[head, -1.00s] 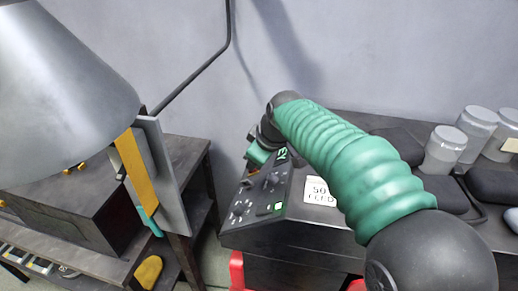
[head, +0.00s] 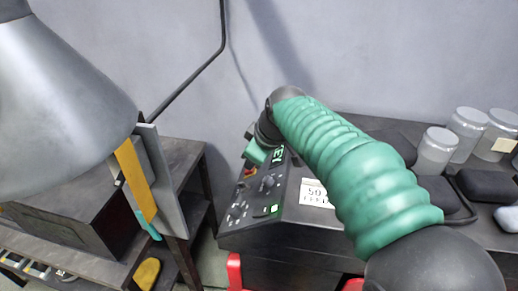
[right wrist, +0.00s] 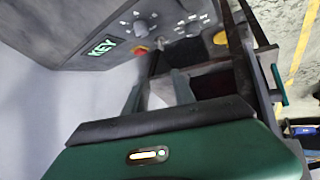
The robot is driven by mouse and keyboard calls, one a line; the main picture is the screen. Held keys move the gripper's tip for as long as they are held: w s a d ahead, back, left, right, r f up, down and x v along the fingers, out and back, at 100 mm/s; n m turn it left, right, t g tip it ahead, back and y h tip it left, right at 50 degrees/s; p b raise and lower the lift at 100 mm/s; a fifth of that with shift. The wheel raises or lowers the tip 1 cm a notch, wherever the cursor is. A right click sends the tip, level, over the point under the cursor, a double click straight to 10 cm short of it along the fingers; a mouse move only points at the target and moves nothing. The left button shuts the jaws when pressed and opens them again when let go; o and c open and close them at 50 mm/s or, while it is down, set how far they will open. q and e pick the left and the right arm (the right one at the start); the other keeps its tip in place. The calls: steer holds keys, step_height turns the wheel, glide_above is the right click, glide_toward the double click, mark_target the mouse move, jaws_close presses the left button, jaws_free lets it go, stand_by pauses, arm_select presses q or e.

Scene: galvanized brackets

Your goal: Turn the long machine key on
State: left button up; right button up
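The dark control panel (head: 250,211) sits on the machine's left end in the head view, with knobs and a lit green button. I cannot make out the long key itself. My right gripper (head: 257,152) is at the panel's far end, beside a red and yellow button (right wrist: 138,50). Its green body fills the bottom of the right wrist view. Its fingers are not clear enough to tell open from shut. My left gripper is out of view.
A grey cone (head: 65,90) fills the upper left of the head view. Below it stands a dark bench (head: 110,262) with a box and yellow part. Several clear jars (head: 436,150) and dark pads stand on the machine top at right. A white number card (head: 315,194) lies beside the panel.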

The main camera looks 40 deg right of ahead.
steer(key=v, duration=1.6)
steer(key=shift+r, duration=0.15)
steer(key=shift+w, duration=0.15)
